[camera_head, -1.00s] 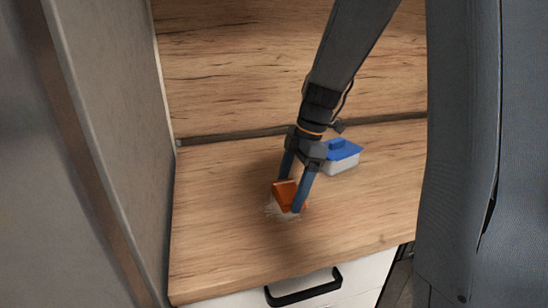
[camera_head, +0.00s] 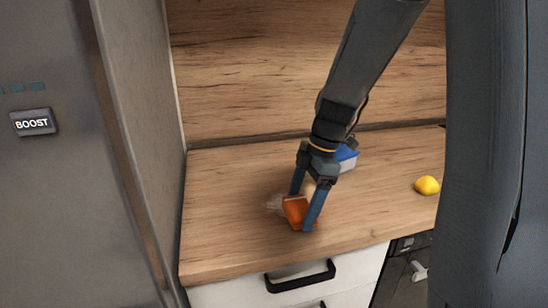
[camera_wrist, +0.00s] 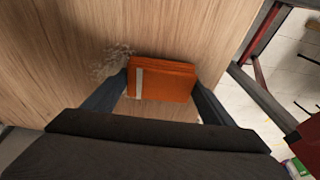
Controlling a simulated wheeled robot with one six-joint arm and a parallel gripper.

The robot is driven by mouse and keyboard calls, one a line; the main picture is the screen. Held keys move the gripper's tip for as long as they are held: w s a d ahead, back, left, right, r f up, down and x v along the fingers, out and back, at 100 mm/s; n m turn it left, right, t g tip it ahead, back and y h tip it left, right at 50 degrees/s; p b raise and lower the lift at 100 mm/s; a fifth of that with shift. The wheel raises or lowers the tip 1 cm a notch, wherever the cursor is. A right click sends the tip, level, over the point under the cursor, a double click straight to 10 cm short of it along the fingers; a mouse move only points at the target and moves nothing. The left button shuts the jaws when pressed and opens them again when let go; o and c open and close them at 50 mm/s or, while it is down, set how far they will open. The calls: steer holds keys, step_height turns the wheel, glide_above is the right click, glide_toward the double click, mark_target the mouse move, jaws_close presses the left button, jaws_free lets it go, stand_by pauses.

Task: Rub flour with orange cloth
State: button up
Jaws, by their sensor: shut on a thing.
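The orange cloth (camera_head: 298,211) is a small folded block on the wooden counter. My gripper (camera_head: 304,213) is shut on it from above, one blue finger on each side. In the wrist view the cloth (camera_wrist: 163,80) sits between the two fingers and shows a pale stripe near its left end. The flour (camera_head: 275,203) is a faint whitish patch on the counter, just left of the cloth. In the wrist view the flour (camera_wrist: 112,61) shows as thin pale streaks beside the cloth's left end. Any flour under the cloth is hidden.
A blue-lidded container (camera_head: 346,158) stands behind my gripper, partly hidden by it. A yellow lemon-like fruit (camera_head: 427,186) lies at the right of the counter (camera_head: 225,235). A tall grey appliance (camera_head: 60,190) bounds the left side. A black-handled drawer (camera_head: 300,278) is below the front edge.

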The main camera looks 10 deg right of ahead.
steer(key=v, duration=0.1)
steer(key=p+v, duration=0.1)
steer(key=v, duration=0.1)
steer(key=shift+w+a+r+p, duration=0.1)
steer(key=shift+a+r+p, duration=0.15)
steer(key=shift+r+p, duration=1.5)
steer(key=shift+r, duration=0.7)
